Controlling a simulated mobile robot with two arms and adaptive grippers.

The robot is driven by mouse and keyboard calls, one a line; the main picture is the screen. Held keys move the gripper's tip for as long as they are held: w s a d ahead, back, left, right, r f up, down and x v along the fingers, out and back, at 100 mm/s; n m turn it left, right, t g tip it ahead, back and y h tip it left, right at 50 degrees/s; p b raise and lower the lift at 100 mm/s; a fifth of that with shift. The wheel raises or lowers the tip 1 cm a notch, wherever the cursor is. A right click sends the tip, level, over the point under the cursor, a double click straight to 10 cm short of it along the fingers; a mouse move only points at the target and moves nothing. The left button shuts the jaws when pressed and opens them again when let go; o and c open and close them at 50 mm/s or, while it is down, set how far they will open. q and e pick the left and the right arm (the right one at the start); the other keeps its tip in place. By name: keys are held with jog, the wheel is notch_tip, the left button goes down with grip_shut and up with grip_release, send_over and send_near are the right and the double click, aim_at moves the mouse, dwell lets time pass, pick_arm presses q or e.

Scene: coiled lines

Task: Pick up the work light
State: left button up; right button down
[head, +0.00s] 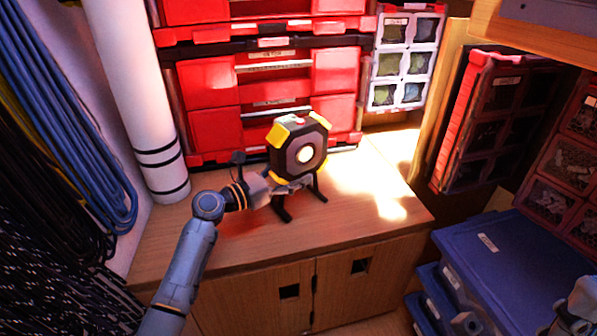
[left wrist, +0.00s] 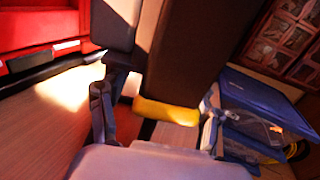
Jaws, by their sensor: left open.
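The work light (head: 299,150) is a black and grey block with yellow corners and a round lit lens. It stands on its dark legs on the wooden cabinet top (head: 237,240), in front of the red cases. My left gripper (head: 291,184) is at the lower part of the light, reaching in from the left. In the left wrist view the open fingers (left wrist: 157,118) stand to either side of the light's dark body (left wrist: 182,60) and yellow lower corner. I cannot tell whether either finger touches it. My right gripper is out of view; only part of my right arm shows.
Red stacked cases (head: 210,83) stand behind the light. A white roll (head: 139,95) stands upright at the left. Blue lidded boxes (head: 510,255) are at the lower right. Bare cabinet top lies in front and to the right of the light.

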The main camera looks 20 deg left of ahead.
pick_arm(q)
jog(key=shift+w+d, duration=0.1)
grip_shut()
jog(key=shift+r, duration=0.25)
